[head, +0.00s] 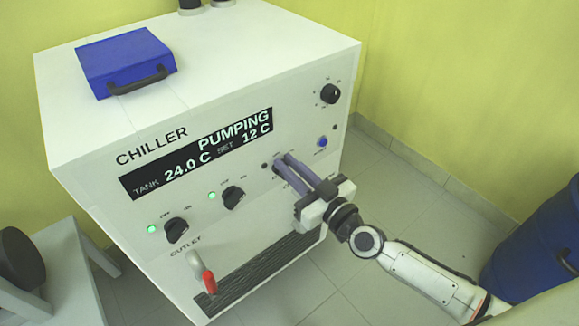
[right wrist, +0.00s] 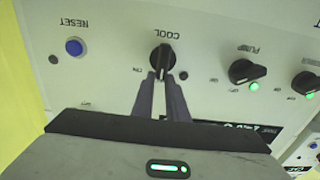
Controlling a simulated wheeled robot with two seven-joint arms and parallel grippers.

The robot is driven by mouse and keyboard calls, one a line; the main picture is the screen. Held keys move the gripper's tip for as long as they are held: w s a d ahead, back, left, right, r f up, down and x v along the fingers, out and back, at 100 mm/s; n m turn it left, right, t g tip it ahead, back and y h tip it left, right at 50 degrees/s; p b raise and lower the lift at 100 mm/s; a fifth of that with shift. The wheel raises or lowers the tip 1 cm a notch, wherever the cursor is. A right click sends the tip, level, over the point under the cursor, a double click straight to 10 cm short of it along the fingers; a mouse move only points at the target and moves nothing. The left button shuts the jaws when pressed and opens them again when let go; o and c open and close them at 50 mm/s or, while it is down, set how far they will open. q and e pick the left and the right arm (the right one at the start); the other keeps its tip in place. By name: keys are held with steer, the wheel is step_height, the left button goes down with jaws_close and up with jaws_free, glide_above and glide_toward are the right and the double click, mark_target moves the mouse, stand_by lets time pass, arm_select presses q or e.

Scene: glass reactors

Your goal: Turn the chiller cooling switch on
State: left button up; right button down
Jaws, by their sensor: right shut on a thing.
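The chiller (head: 95,140) is a large white box with a front panel. Its display (head: 195,155) reads PUMPING, TANK 24.0 C, SET 12 C. My right gripper (head: 282,163) reaches the panel from the right; its fingers hide the cooling switch in the head view. In the right wrist view, the black COOL knob (right wrist: 162,57) shows upside down, with the fingertips (right wrist: 162,77) shut on its near end. The small lamp (right wrist: 183,75) beside this knob is dark. My left gripper is not in view.
Two other black knobs, (head: 176,230) and (head: 233,197), have lit green lamps. A blue RESET button (head: 322,142) and another knob (head: 330,93) lie to the right. A red-handled outlet tap (head: 209,281) sits below. A blue case (head: 125,58) lies on top. A blue drum (head: 540,245) stands at right.

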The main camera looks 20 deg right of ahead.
steer(key=shift+s+f+m, duration=0.1)
steer(key=shift+f+m, duration=0.2)
steer(key=shift+f, duration=0.25)
arm_select(q)
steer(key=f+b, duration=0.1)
steer(key=b, duration=0.1)
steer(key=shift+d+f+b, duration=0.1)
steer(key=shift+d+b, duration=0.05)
steer(key=shift+b, duration=0.2)
arm_select(e)
steer(key=m, duration=0.3)
steer(key=d+f+m, duration=0.1)
steer(key=m, duration=0.7)
steer(key=shift+w+d+f, duration=0.25)
steer(key=shift+w+d, duration=0.05)
steer(key=shift+d, duration=0.05)
steer(key=c, duration=1.7)
jaws_free()
steer(key=shift+r, duration=0.1)
steer(key=shift+c, duration=0.2)
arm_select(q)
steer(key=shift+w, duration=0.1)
arm_select(e)
steer(key=shift+w+d+r, duration=0.1)
steer(key=shift+d+r, duration=0.05)
steer(key=shift+r, duration=0.05)
